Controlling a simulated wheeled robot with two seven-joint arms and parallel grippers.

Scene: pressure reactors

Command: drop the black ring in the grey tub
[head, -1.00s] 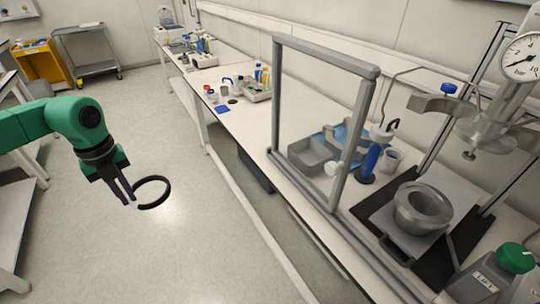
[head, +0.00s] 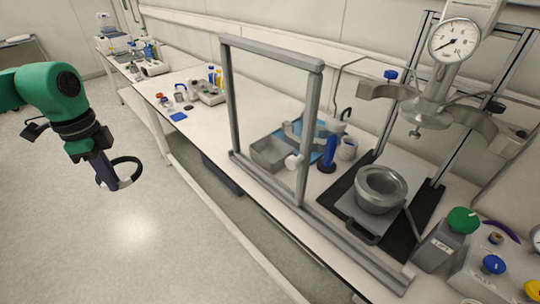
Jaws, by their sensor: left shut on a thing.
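The black ring (head: 139,168) is in my left gripper (head: 108,186), which is shut on it. My left arm holds it in the air over open floor, left of the bench and apart from it. The gripper points down and covers part of the ring. The grey tub (head: 262,157) sits on the bench behind the grey upright frame, beside a blue tray; I see nothing clearly inside it. My right gripper is not in view.
The grey frame (head: 229,105) stands along the bench edge before the tub. The floor at left is clear.

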